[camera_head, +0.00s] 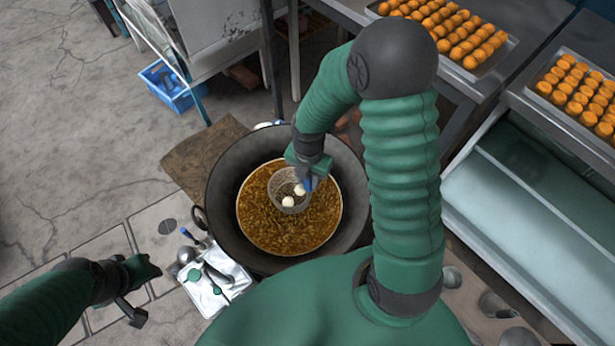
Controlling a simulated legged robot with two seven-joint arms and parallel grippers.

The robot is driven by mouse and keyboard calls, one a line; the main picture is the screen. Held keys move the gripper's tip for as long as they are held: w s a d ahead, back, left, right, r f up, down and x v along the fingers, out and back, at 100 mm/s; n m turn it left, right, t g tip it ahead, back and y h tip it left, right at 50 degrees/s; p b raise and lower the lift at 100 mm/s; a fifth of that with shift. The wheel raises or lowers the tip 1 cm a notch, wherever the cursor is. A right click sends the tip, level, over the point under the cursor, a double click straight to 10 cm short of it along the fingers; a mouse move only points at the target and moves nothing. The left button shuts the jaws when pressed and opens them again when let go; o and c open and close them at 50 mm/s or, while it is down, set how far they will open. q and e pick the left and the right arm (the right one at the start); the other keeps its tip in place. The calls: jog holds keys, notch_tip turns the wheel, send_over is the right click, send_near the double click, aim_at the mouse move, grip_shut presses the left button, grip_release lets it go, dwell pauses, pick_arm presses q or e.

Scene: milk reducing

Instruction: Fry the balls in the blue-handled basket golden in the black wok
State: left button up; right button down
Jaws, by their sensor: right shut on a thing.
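The black wok (222,185) sits in the middle of the view with brown, bubbling-looking oil (275,235) in it. A round wire basket (285,203) is over the oil inside the wok, and a few pale white balls (288,201) lie in it. My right gripper (309,178) is shut on the basket's blue handle (308,184); the arm partly hides it. I cannot tell how deep the basket sits in the oil. My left gripper (140,292) is at the lower left, away from the wok and over the floor; its fingers look apart with nothing between them.
A white tray (236,277) with utensils stands left of the wok's near side. Trays of golden balls (470,62) and (590,119) rest on metal tables at the upper right. A blue crate (172,88) is on the floor at the upper left.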

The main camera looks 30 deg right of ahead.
aim_at(308, 204)
notch_tip(308, 204, down, 18)
jog(key=b, duration=1)
jog(key=shift+w+f, duration=0.15)
jog(key=shift+f, duration=0.05)
dwell(6.0)
